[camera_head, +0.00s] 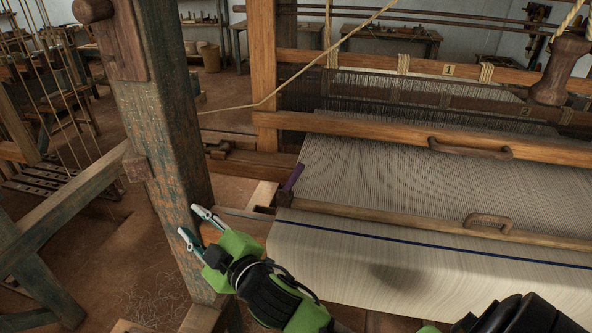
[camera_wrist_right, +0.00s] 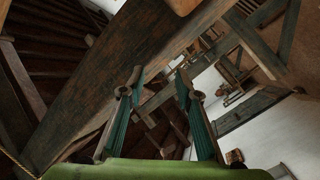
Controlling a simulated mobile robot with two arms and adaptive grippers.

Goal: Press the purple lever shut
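The purple lever (camera_head: 294,177) is a short handle at the left edge of the warp, in the head view. It stands tilted up and to the right from a small dark mount (camera_head: 284,198) by the end of the wooden front bar. My right gripper (camera_head: 193,224) is to the left of the lever and nearer to me, in front of the big post. Its two teal fingers are apart with nothing between them. The right wrist view also shows the spread fingers (camera_wrist_right: 159,88); I cannot make out the lever there. My left gripper is not in view.
A thick weathered post (camera_head: 165,130) stands close behind my right gripper. Cream cloth (camera_head: 420,265) with a dark blue stripe spreads right of the lever. Wooden bars with brown handles (camera_head: 487,222) cross the warp. Brown floor (camera_head: 120,245) shows at left.

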